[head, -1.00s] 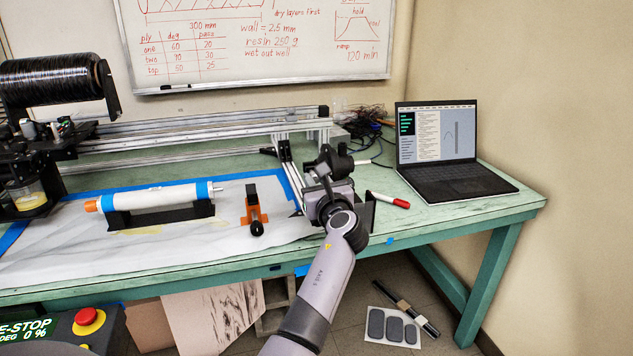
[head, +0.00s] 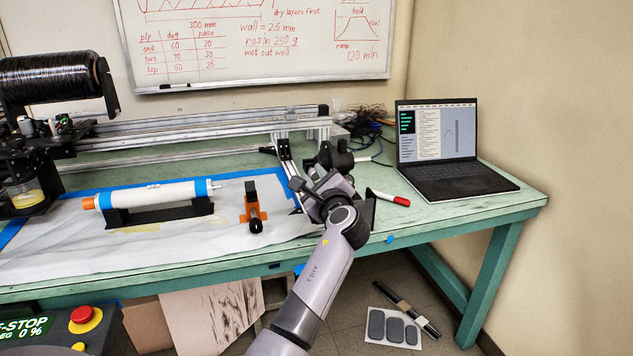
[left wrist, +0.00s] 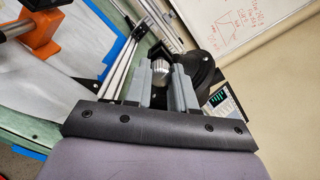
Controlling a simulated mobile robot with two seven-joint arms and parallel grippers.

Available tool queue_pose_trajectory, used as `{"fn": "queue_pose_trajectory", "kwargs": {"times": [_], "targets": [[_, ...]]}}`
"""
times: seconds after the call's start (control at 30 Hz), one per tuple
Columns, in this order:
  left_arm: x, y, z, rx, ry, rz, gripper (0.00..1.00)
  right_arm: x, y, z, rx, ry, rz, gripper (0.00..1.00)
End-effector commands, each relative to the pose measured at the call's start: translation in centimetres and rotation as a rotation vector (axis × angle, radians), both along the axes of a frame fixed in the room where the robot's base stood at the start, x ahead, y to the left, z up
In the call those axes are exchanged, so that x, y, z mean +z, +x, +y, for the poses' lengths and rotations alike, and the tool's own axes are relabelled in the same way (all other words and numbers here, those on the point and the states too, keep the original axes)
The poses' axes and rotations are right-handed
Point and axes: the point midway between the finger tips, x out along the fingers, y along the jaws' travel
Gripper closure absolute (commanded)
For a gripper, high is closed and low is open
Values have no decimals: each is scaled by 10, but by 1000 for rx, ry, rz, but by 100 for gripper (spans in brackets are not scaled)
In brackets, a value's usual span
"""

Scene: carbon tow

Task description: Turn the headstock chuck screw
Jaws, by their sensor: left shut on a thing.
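My left gripper (head: 325,172) is at the dark headstock (head: 340,158) on the right end of the winder frame. In the left wrist view its two grey fingers (left wrist: 160,76) are shut on a silver ribbed screw knob (left wrist: 160,68), one finger on each side. The round black chuck part (left wrist: 197,68) is just right of the fingers. In the head view my gripper hides the screw, and the contact shows only in the wrist view. My right gripper is in neither view.
A white mandrel (head: 155,194) lies on black cradles, left of an orange-and-black stand (head: 252,205). A red-capped marker (head: 393,198) and a laptop (head: 450,160) are right of my gripper. Aluminium rails (head: 210,128) run behind. Free tabletop shows at the front right.

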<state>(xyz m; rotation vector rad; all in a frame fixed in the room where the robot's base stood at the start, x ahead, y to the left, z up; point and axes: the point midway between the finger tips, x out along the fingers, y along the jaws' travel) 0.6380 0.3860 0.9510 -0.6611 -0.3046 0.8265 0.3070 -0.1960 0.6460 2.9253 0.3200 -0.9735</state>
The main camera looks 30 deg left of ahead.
Motion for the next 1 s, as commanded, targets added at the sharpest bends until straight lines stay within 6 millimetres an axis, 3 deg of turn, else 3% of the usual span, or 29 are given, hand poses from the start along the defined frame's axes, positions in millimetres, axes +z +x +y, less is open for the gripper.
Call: {"fn": "queue_pose_trajectory", "kwargs": {"times": [0.4, 1.0], "targets": [[1, 0, 1, 1, -135, -162, 100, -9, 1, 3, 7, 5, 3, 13], [2, 0, 1, 1, -158, -190, 100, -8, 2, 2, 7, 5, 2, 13]]}}
